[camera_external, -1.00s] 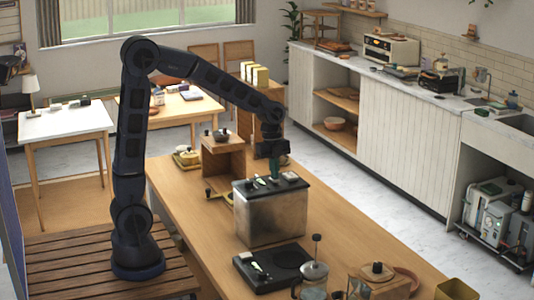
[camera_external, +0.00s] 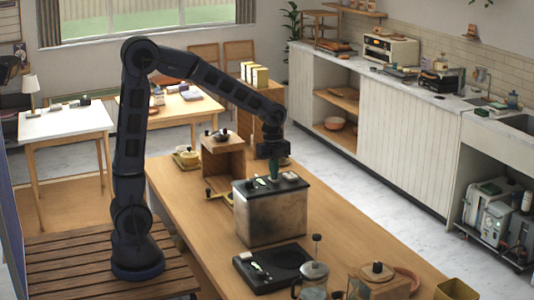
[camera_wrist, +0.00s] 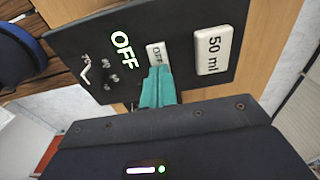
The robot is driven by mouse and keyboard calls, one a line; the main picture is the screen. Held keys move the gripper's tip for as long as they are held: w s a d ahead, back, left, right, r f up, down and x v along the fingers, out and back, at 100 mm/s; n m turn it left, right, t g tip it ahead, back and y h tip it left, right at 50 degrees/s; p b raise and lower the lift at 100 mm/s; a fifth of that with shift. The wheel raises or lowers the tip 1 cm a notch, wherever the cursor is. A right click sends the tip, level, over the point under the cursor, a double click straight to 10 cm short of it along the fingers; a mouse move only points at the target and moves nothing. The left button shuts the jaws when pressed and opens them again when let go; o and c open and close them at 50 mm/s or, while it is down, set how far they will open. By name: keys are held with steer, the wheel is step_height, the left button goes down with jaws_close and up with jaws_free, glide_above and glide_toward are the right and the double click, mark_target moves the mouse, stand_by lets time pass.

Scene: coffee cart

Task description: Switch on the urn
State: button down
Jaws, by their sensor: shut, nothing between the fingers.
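The urn (camera_external: 270,219) is a square metal box with a black top, standing on the wooden counter. In the wrist view its black top panel (camera_wrist: 205,22) carries a lit green "OFF" readout (camera_wrist: 122,43), a small white switch marked "OFF" (camera_wrist: 156,50) and a larger white "50 ml" button (camera_wrist: 213,50). My gripper (camera_wrist: 158,72) has teal fingers shut together and empty. The fingertips overlap the lower edge of the small switch in the wrist view; I cannot tell whether they touch it. In the external view my gripper (camera_external: 274,178) points down at the urn's top.
A black flat appliance (camera_external: 272,267) lies in front of the urn, with a glass press (camera_external: 313,278) and a lidded wooden box (camera_external: 376,279) nearby. A wooden stand (camera_external: 222,160) is behind the urn. The counter right of the urn is clear.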

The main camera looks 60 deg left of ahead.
steer(key=shift+s+a+f, duration=0.15)
steer(key=shift+a+f, duration=0.15)
steer(key=shift+a, duration=0.45)
steer(key=shift+r, duration=0.45)
step_height(320, 180, up, 14)
steer(key=shift+a+f, duration=0.25)
steer(key=shift+a, duration=0.15)
steer(key=shift+w+d+r+h, duration=0.1)
steer(key=shift+w+h, duration=0.15)
steer(key=shift+h, duration=0.15)
